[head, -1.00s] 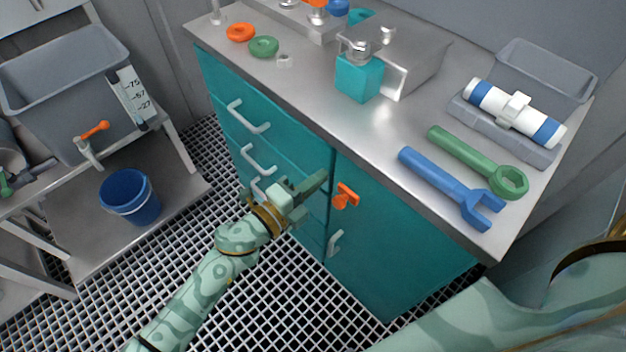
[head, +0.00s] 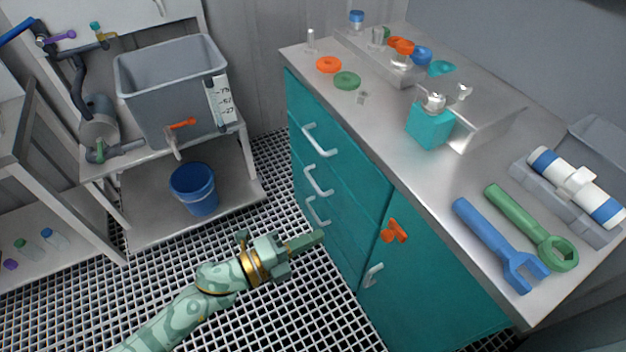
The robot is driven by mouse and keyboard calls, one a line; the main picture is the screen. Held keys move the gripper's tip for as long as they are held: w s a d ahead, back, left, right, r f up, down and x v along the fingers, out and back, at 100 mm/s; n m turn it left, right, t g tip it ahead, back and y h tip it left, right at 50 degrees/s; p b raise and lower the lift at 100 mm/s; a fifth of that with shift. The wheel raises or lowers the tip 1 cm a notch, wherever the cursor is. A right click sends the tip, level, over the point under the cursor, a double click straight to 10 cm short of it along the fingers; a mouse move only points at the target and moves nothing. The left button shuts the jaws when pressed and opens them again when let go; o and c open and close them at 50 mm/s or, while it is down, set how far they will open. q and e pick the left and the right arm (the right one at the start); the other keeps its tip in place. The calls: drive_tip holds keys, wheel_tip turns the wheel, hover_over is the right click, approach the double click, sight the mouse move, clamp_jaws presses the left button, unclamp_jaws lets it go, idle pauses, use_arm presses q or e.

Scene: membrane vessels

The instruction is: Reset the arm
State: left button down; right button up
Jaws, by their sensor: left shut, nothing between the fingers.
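My left gripper (head: 306,243) is shut and empty. It is held out over the grid floor, in front of the teal cabinet (head: 350,205), with its fingertips pointing right. In the picture it lies just below the lowest drawer handle; I cannot tell how far it is from the cabinet face. The left arm comes in from the bottom left. My right gripper is out of the picture.
The steel worktop (head: 390,130) carries a blue wrench (head: 497,245), a green wrench (head: 530,227), a membrane vessel (head: 545,163) and a teal bottle (head: 428,126). An orange latch (head: 394,231) sticks out of the cabinet. A grey tank (head: 165,95) stands above a blue bucket (head: 193,190).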

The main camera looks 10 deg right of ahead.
use_arm(q)
drive_tip(key=w+a+f+n+t+y+p, duration=0.1)
drive_tip(key=w+a+f+n+t+y, duration=0.2)
drive_tip(key=a+f+n+y, duration=0.3)
drive_tip(key=w+a+f+n+t+y+p, duration=0.1)
drive_tip(key=w+a+f+n+t+y, duration=0.25)
drive_tip(key=a+f+n, duration=0.45)
drive_tip(key=s+a+f+n+g+y+p, duration=0.25)
drive_tip(key=s+a+f+n+y, duration=0.25)
drive_tip(key=s+a+f+n, duration=0.3)
drive_tip(key=s+a+f+n+g+y+p, duration=0.1)
drive_tip(key=s+a+f+n+g, duration=0.2)
drive_tip(key=s, duration=0.7)
drive_tip(key=s+a+f+n+g+y+p, duration=0.15)
drive_tip(key=s+a+f, duration=0.35)
drive_tip(key=s, duration=0.6)
drive_tip(key=s+n+g+p, duration=0.2)
drive_tip(key=s+g, duration=0.3)
drive_tip(key=s, duration=1.9)
drive_tip(key=shift+s+a+r+p, duration=0.15)
drive_tip(key=shift+a+r+p, duration=0.3)
drive_tip(key=shift+p, duration=0.3)
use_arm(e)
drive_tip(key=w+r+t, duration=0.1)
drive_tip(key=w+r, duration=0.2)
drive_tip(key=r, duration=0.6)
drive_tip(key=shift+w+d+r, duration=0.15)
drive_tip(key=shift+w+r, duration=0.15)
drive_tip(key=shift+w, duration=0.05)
